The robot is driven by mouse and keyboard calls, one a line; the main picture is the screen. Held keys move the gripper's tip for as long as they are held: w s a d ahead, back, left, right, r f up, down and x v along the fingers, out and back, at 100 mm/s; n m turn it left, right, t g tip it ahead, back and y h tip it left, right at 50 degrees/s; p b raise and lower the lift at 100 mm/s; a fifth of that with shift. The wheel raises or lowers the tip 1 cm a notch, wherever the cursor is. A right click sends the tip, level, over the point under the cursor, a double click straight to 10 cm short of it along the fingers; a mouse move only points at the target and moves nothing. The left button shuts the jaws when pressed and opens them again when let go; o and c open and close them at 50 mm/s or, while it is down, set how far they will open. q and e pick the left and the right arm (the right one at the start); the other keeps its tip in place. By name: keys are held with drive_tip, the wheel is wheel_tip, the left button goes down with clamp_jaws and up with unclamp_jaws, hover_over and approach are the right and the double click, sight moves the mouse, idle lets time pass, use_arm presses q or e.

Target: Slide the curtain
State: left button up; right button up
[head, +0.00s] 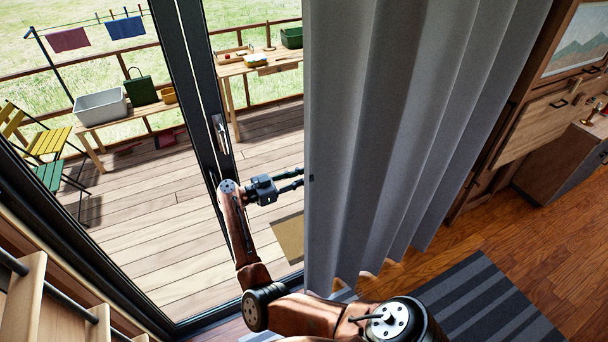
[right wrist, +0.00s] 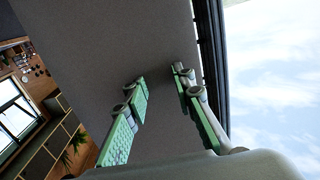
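A grey pleated curtain (head: 400,120) hangs from the top of the head view down to the floor, covering the right part of the glass door. My right gripper (head: 303,179) is at the curtain's left edge, with its fingers pointing right toward the cloth. The fingertips reach the edge; whether they touch it I cannot tell. In the right wrist view the two green-padded fingers (right wrist: 160,78) stand apart with nothing seen between them, and the grey curtain (right wrist: 100,50) fills the space beyond. My left gripper is not in view.
The glass door's dark frame and handle (head: 221,135) stand just behind my right arm. Outside is a wooden deck with benches and chairs. A striped rug (head: 490,305) lies on the floor at right, near wooden cabinets (head: 560,150). Stair steps (head: 22,300) are at lower left.

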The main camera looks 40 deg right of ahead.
drive_tip(key=shift+d, duration=0.15)
drive_tip(key=shift+c, duration=0.3)
clamp_jaws()
idle(0.4)
